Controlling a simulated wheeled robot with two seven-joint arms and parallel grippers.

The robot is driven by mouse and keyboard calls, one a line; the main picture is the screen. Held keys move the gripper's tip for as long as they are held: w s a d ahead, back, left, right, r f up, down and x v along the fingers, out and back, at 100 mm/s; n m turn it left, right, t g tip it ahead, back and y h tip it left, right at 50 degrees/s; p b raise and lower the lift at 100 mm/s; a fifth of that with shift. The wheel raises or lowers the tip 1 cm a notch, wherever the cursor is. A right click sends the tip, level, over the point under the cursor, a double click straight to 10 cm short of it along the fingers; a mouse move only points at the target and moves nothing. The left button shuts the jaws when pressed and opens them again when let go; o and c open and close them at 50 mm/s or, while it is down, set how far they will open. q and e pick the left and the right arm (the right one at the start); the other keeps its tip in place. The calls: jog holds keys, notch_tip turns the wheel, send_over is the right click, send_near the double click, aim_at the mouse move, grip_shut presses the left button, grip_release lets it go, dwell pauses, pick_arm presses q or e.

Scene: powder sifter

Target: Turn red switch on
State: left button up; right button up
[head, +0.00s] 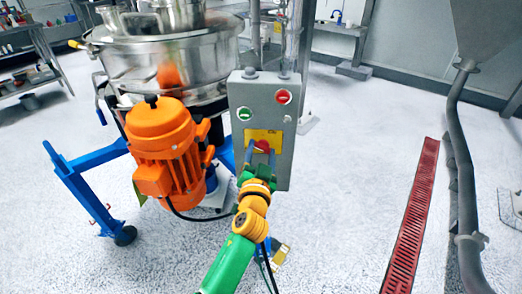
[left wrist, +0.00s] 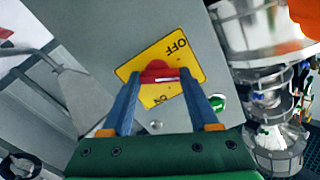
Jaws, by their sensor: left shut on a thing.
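The red switch (head: 262,146) sits on a yellow plate (head: 262,134) on the front of a grey control box (head: 240,90). In the left wrist view, the red switch (left wrist: 158,70) shows between the two blue fingers of my left gripper (left wrist: 160,76), which is shut on it. The yellow plate (left wrist: 188,66) there carries the words OFF and ON. In the head view, my left gripper (head: 261,153) reaches up from below to the lower part of the box and partly hides the switch. The switch's exact setting cannot be told. My right gripper is not in view.
The box also has a red button (head: 283,97) and a green button (head: 244,114). An orange motor (head: 163,140) and a steel sifter (head: 165,60) on a blue frame stand close at left. Open floor lies to the right, with a red floor grate (head: 412,220).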

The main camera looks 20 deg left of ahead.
pick_arm(q)
jog(key=m+p, duration=0.1)
jog(key=m, duration=0.5)
jog(key=shift+d+r, duration=0.1)
jog(key=m+p, duration=0.2)
jog(key=m, duration=0.4)
jog(key=shift+m, duration=0.4)
jog(key=o, duration=1.4)
jog(key=shift+d, duration=0.1)
jog(key=v, duration=0.7)
